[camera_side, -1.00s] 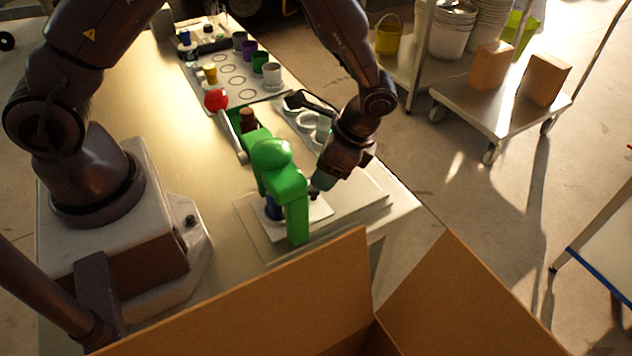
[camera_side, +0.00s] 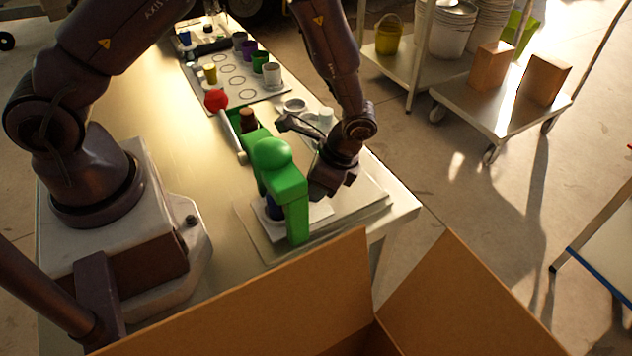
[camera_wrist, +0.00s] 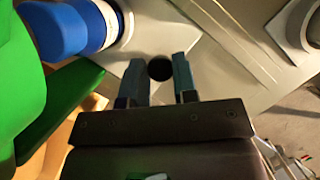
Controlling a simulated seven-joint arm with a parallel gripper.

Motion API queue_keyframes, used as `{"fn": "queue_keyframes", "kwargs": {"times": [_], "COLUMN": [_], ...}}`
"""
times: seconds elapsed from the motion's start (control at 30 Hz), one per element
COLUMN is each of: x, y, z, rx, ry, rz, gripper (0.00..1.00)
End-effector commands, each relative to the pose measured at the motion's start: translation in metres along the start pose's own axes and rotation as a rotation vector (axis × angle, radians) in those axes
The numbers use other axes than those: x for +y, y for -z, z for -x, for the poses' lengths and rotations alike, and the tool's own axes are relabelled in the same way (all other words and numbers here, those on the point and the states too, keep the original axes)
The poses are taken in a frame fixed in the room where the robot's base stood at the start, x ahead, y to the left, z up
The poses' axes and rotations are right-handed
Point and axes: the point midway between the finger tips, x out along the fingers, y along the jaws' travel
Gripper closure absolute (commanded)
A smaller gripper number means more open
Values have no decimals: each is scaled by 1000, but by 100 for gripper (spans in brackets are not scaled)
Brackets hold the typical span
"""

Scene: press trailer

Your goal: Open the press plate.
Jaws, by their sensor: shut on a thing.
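The green press (camera_side: 285,180) stands on the bench with its lever, topped by a red ball (camera_side: 215,99), slanting to the left. A blue piece (camera_side: 274,208) sits under its head; the wrist view shows a blue and white cylinder (camera_wrist: 68,30) there. The pale press plate (camera_side: 320,211) lies at the press's foot. My gripper (camera_side: 319,193) is low over the plate, right of the press. In the wrist view, my gripper (camera_wrist: 160,78) has its fingers on both sides of a dark round knob (camera_wrist: 160,68) on the plate. In the side view the fingertips and knob are hidden.
A mat (camera_side: 232,83) with several coloured cups lies behind the press. A tray with white round parts (camera_side: 294,105) is behind my wrist. An open cardboard box (camera_side: 290,300) stands in front, close to the bench. A trolley (camera_side: 500,105) stands back right.

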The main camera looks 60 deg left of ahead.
Motion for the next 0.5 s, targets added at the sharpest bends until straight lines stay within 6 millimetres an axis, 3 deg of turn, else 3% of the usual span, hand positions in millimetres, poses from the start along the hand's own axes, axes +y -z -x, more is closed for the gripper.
{"fn": "queue_keyframes", "kwargs": {"times": [0.17, 0.5], "x": [-6, -53], "y": [6, 50], "z": [3, 20], "rx": [1, 3], "ry": [1, 1], "rz": [2, 2], "gripper": [100, 100]}}
